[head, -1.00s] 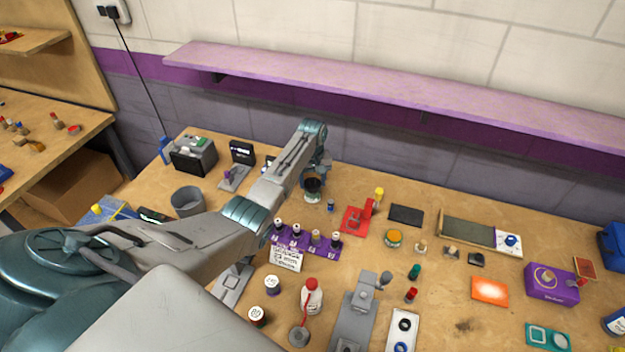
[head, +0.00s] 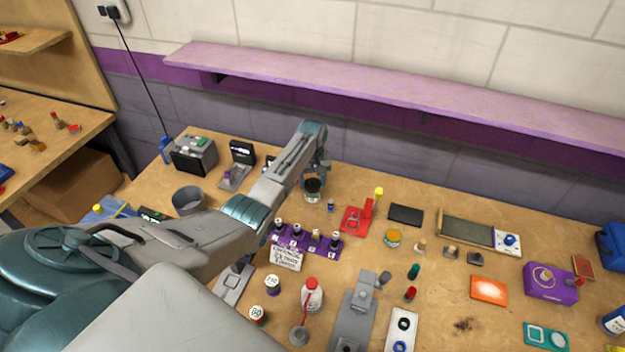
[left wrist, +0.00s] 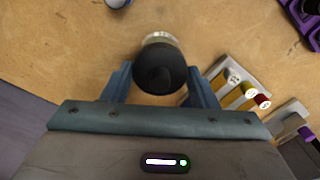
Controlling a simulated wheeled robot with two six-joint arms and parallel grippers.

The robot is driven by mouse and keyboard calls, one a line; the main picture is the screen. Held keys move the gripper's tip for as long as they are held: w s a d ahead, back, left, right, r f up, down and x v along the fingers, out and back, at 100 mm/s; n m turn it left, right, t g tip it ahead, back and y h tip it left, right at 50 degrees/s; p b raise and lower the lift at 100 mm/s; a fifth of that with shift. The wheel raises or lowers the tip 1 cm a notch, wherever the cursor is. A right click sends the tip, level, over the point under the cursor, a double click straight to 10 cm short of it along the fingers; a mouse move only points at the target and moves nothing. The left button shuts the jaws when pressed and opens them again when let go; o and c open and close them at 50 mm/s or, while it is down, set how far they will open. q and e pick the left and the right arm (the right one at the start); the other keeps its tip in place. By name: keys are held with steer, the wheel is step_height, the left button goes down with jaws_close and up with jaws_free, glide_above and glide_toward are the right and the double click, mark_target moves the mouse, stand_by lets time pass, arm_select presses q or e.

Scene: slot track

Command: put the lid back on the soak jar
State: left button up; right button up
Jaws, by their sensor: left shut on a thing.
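The soak jar (head: 312,197) is a small clear glass jar on the bench near the back, below my left gripper (head: 315,178). The black lid (head: 313,185) is at the jar's mouth. In the left wrist view the round black lid (left wrist: 160,70) sits between the two blue-grey fingers of my left gripper (left wrist: 160,80), which is shut on it. The pale glass of the jar (left wrist: 160,37) shows just past the lid's edge. The lid hides the mouth, so I cannot tell whether it is fully seated. My right gripper is not in view.
A purple rack of small bottles (head: 305,239) stands in front of the jar. A red stand (head: 356,219) and a small blue item (head: 330,205) are to its right. A grey cup (head: 188,200) is left of my arm. A shelf (head: 400,88) runs along the wall behind.

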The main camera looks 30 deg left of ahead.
arm_select(q)
steer(key=o, duration=1)
steer(key=shift+o, duration=0.5)
steer(key=o, duration=0.4)
steer(key=shift+r+p, duration=0.65)
steer(key=shift+r, duration=2.85)
steer(key=shift+c, duration=0.2)
